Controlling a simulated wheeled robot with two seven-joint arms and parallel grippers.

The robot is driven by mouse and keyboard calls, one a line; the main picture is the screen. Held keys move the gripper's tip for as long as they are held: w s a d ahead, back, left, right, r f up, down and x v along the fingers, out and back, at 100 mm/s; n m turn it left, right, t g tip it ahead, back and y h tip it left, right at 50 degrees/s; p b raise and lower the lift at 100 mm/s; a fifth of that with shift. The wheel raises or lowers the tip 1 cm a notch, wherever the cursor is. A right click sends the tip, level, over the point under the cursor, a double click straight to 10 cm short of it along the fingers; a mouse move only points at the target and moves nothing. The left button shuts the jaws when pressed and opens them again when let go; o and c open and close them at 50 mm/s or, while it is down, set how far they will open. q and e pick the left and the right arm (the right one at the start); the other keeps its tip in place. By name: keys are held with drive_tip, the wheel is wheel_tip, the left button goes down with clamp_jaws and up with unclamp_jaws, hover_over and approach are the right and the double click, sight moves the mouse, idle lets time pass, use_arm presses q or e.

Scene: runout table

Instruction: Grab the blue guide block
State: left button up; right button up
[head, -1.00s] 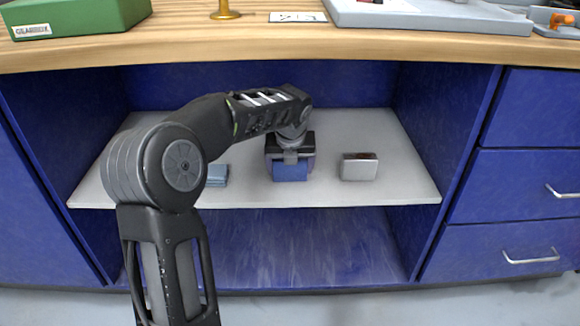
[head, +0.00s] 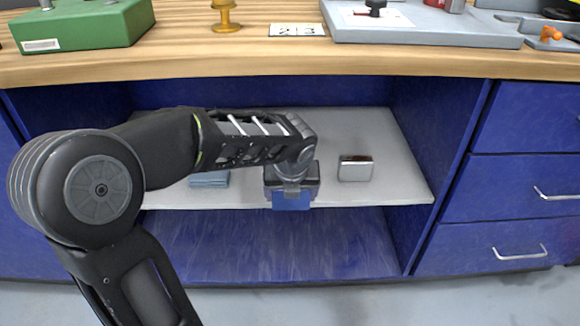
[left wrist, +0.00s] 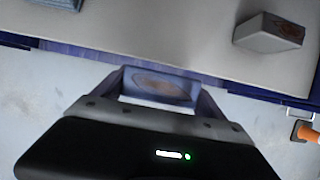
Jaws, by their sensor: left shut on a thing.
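The blue guide block (head: 292,202) is in the jaws of my left gripper (head: 291,188), at the front edge of the cabinet shelf in the head view. My gripper covers its upper part and its lower blue face shows. In the left wrist view the block (left wrist: 158,86) sits between the two fingers of the left gripper (left wrist: 160,98), with a brownish mark on its face. There it overlaps the shelf's front edge, with floor showing nearer. My right gripper is not in view.
On the grey shelf (head: 400,182), a silver-grey block (head: 356,169) stands right of my gripper and a blue-grey flat piece (head: 210,179) lies left. The wooden tabletop (head: 270,62) overhangs above, with a green box (head: 85,27) on it. Blue walls bound the shelf's sides.

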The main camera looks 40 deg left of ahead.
sight(292, 209)
use_arm(q)
drive_tip(key=s+d, duration=0.1)
drive_tip(key=s, duration=0.1)
drive_tip(key=s+d, duration=0.1)
drive_tip(key=d, duration=0.1)
drive_tip(key=shift+s+p, duration=0.4)
drive_tip(key=shift+r, duration=0.1)
